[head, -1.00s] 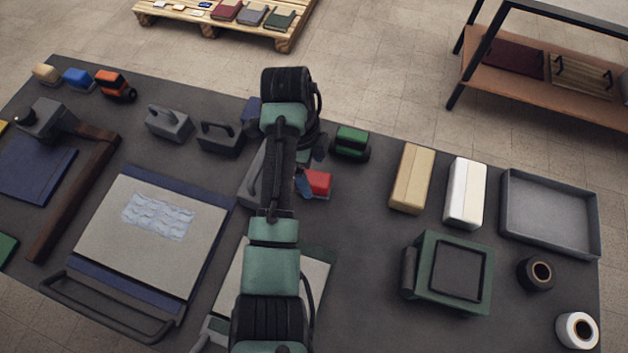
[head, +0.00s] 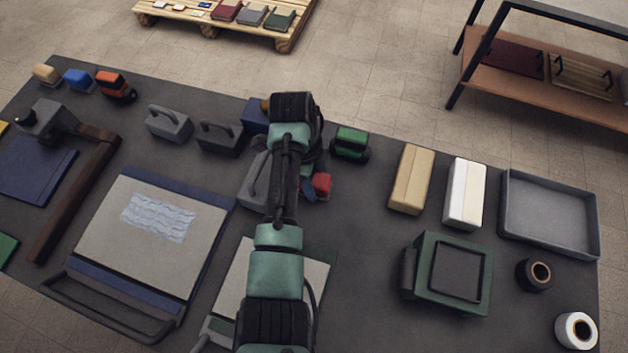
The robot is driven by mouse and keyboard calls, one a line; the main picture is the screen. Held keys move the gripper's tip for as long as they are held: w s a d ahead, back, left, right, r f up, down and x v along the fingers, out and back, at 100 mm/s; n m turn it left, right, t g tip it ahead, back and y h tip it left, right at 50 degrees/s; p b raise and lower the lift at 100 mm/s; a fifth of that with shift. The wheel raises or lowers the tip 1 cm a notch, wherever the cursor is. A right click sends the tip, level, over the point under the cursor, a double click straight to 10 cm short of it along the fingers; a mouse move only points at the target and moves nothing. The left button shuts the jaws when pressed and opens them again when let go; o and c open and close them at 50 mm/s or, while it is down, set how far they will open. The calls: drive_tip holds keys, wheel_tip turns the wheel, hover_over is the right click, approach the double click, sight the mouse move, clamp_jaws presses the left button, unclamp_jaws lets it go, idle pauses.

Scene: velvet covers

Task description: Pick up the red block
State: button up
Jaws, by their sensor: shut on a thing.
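The red block (head: 322,184) shows partly at the right side of my arm, near the middle of the dark table. The rest of it is hidden behind my arm and gripper. My gripper (head: 309,190) is at the block, mostly covered by the arm's wrist. A small blue-grey finger part shows against the block's left side. The gripper is shut on the red block. I cannot tell whether the block touches the table.
A green toy vehicle (head: 350,144) stands just behind the block. A grey handled piece (head: 257,180) is close on the left. A tan box (head: 411,179) and a white box (head: 464,193) stand to the right. The table between block and tan box is clear.

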clamp_jaws()
drive_tip(key=shift+r, duration=0.2)
wheel_tip(320, 180, up, 10)
drive_tip(key=shift+f, duration=0.1)
